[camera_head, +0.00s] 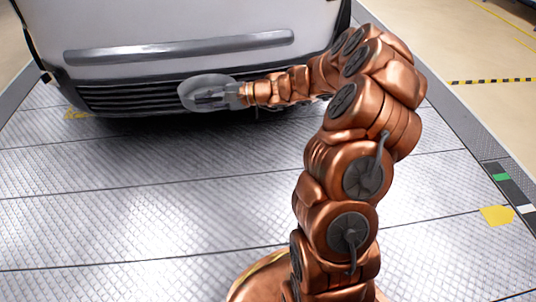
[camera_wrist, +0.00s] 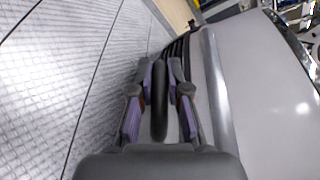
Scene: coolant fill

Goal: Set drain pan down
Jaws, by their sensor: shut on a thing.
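The drain pan (camera_head: 203,83) is a round grey dish in front of the vehicle's lower grille in the head view. It looks like a tilted oval. My gripper (camera_head: 212,98) is at the pan and overlaps its middle and right side. In the wrist view, a dark, narrow, rounded shape, apparently the pan (camera_wrist: 160,105) seen edge-on, lies between the two fingers of my gripper (camera_wrist: 161,75). The gripper is shut on it. The pan appears held above the floor; the exact gap below it cannot be told.
The white vehicle (camera_head: 190,25) with its grey bumper strip (camera_head: 180,47) and dark grille (camera_head: 130,97) stands close behind the pan. The metal plate floor (camera_head: 130,215) in front is clear. A yellow patch (camera_head: 496,216) lies on the floor at the right.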

